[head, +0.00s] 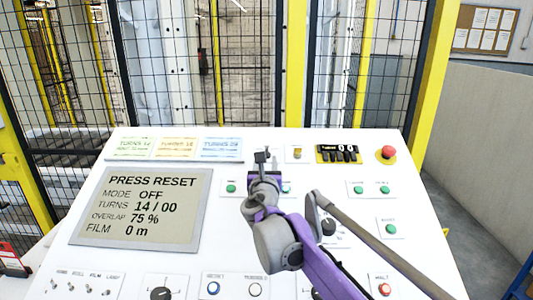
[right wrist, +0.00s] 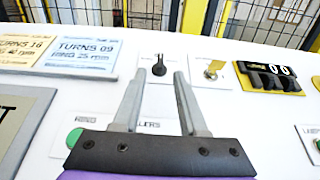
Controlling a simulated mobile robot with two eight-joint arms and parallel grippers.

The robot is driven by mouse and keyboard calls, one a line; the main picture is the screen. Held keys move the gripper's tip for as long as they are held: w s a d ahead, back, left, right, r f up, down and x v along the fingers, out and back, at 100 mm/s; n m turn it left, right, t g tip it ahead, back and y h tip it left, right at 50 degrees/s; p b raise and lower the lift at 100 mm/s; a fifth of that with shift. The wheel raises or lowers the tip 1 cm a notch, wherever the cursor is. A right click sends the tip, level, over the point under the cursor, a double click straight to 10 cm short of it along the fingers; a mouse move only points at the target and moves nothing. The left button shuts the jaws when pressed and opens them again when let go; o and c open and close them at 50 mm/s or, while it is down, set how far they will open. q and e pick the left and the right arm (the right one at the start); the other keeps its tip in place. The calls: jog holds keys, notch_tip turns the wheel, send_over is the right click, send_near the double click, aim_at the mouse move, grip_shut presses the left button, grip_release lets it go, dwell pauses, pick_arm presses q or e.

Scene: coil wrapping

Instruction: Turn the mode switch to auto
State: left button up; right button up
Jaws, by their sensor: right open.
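A black selector switch (right wrist: 159,67) stands upright on the white panel in the right wrist view, beyond and between my fingertips. I take it for the mode switch; its label is not readable. The display (head: 140,207) reads PRESS RESET, MODE OFF, TURNS 14 / 00. My right gripper (right wrist: 159,82) is open, one grey finger on each side of the switch's line, with nothing between the fingers. In the head view the right gripper (head: 262,163) is over the upper middle of the panel and hides most of the switch. My left gripper is out of view.
A brass key switch (right wrist: 211,70) and a black counter (right wrist: 268,76) lie to the right. A red emergency button (head: 388,153) is at the upper right. Turns cards (head: 220,147) are to the left. Other knobs and green buttons surround my arm. A fence stands behind the panel.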

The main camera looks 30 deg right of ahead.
aim_at(267, 153)
jog(key=x, duration=0.6)
jog(key=shift+s, duration=0.1)
grip_shut()
